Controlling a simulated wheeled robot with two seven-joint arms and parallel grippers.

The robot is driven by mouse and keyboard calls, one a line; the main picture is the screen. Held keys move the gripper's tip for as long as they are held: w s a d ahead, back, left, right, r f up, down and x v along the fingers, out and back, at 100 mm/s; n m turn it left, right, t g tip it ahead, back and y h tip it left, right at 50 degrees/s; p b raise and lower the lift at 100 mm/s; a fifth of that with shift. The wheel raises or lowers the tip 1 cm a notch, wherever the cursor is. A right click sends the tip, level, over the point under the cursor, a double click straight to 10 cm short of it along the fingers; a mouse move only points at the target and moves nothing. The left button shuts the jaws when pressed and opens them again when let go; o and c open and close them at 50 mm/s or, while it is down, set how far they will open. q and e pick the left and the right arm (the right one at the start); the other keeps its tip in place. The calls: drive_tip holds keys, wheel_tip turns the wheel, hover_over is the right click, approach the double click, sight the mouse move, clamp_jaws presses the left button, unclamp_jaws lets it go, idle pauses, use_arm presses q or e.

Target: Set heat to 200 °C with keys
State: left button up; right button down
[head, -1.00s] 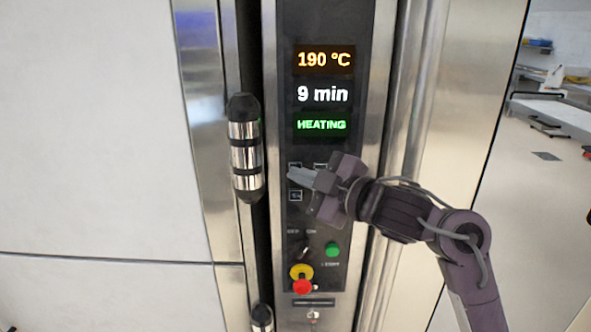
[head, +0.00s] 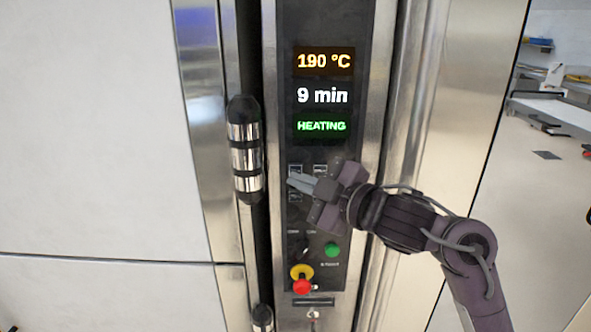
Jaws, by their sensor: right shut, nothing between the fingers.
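The control panel (head: 336,230) is a dark upright strip in the middle of the head view. Its orange temperature display (head: 324,61) reads 190 °C. Below it, a time display (head: 323,95) reads 9 min and a green status display (head: 321,126) reads HEATING. Small square keys (head: 295,169) sit beneath the displays, partly hidden by my gripper. My right gripper (head: 292,180) is shut and empty, its fingertips over the left column of keys, between the upper and lower key. I cannot tell whether they touch the panel. My left gripper is not in view.
A dark switch, a green button (head: 332,249) and a red emergency button on a yellow base (head: 302,285) sit lower on the panel. A vertical door handle (head: 245,150) stands out just left of it. Open floor lies at far right.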

drive_tip(key=shift+w, duration=0.4)
drive_tip(key=shift+w, duration=0.4)
idle(0.7)
drive_tip(key=shift+s, duration=0.1)
drive_tip(key=shift+s+p, duration=0.3)
drive_tip(key=shift+s, duration=0.45)
drive_tip(key=s, duration=0.5)
drive_tip(key=shift+p, duration=0.3)
drive_tip(key=shift+f, duration=0.1)
